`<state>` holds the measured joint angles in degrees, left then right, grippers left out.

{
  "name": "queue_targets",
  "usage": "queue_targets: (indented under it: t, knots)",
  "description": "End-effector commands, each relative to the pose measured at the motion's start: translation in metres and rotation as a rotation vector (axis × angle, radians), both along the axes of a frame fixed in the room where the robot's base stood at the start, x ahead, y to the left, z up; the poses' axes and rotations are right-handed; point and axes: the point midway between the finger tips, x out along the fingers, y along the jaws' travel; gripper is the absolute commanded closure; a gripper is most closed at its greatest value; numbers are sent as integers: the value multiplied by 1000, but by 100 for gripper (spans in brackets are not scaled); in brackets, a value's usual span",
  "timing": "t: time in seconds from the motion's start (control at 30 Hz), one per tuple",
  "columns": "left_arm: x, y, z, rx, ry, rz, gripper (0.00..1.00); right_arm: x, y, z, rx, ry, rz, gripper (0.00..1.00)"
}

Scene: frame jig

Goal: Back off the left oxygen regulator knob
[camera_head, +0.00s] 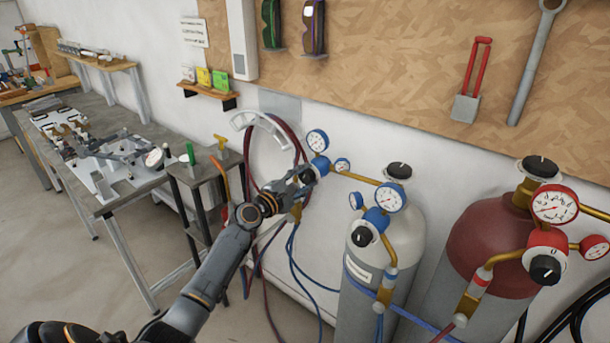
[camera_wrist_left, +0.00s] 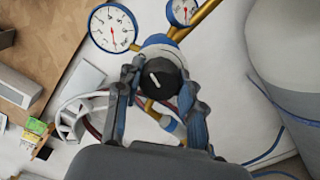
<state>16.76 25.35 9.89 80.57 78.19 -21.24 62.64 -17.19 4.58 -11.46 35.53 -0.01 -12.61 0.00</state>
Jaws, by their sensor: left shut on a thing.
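The left oxygen regulator (camera_head: 321,165) is blue, with a large white gauge (camera_head: 317,140) and a smaller gauge (camera_head: 342,164) on a brass pipe. My left gripper (camera_head: 303,178) is at its front and hides its knob in the head view. In the left wrist view, the black knob (camera_wrist_left: 161,77) with a white pointer mark sits between the two fingers of my left gripper (camera_wrist_left: 160,84), which is shut on it. The large gauge (camera_wrist_left: 113,28) is beside it at the upper left. My right gripper is not in view.
A second blue regulator (camera_head: 376,218) is on the grey cylinder (camera_head: 412,230) to the right. A dark red cylinder (camera_head: 490,245) with a red regulator stands further right. Blue and red hoses hang below. A workbench (camera_head: 85,160) and a small dark stand (camera_head: 202,180) are at left.

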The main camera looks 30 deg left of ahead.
Motion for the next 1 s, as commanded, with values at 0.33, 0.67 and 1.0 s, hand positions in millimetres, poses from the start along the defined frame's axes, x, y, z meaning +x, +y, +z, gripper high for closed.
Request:
queue_targets:
  t: [0.33, 0.67, 1.0]
  knots:
    - [0, 0, -1, -115, 12, 1, 93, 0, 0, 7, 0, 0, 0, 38]
    - [0, 0, -2, -128, 13, 1, 93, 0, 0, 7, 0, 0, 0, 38]
    - [0, 0, -1, -127, 12, 0, 38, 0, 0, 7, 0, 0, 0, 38]
